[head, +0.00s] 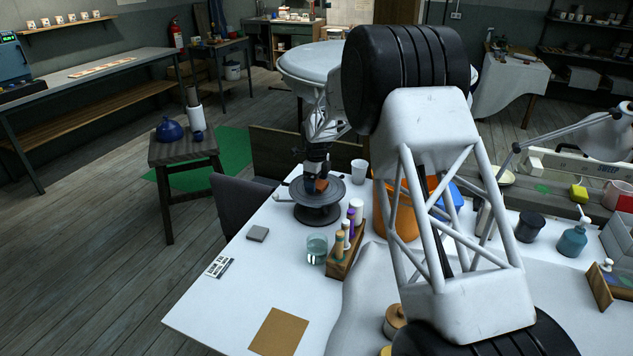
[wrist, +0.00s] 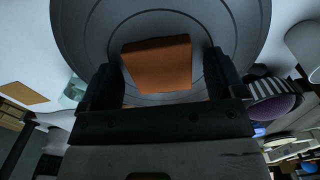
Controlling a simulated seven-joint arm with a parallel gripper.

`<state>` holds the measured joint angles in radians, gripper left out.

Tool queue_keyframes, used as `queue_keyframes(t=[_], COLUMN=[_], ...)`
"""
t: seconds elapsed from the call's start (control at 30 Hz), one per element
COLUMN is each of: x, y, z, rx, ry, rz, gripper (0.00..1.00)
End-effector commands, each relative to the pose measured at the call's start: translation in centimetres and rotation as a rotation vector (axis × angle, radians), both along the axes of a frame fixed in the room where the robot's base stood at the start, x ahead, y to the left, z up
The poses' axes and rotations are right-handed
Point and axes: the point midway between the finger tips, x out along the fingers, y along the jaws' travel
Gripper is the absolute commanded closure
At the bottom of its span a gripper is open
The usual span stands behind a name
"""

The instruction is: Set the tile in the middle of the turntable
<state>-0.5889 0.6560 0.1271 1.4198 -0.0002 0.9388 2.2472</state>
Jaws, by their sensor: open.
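The terracotta-orange tile (head: 321,185) lies on the dark grey turntable (head: 318,208) on the white table. In the wrist view the tile (wrist: 157,65) appears flat and close to the middle of the turntable's rings (wrist: 78,40), slightly turned. My gripper (wrist: 160,62) is open, with one finger on each side of the tile and a visible gap on both sides. In the head view my gripper (head: 314,182) is low over the turntable and hides part of the tile. I cannot tell how far the fingertips are above the disc.
A white cup (head: 358,171) stands behind right of the turntable. A wooden rack of bottles (head: 346,250) and a glass of water (head: 317,249) stand in front.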

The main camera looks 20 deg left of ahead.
Motion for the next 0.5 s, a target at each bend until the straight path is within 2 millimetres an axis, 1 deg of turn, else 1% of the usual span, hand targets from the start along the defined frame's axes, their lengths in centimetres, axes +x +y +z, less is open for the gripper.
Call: queue_keyframes(t=[0.17, 0.27, 0.37, 0.5], x=[0.0, 0.0, 0.0, 0.0], y=[0.0, 0.0, 0.0, 0.0], z=[1.0, 2.0, 3.2, 5.4], rx=[0.001, 0.001, 0.001, 0.002], ry=[-0.001, -0.001, -0.002, -0.002], rz=[0.000, 0.000, 0.000, 0.000], gripper=[0.11, 0.11, 0.11, 0.11])
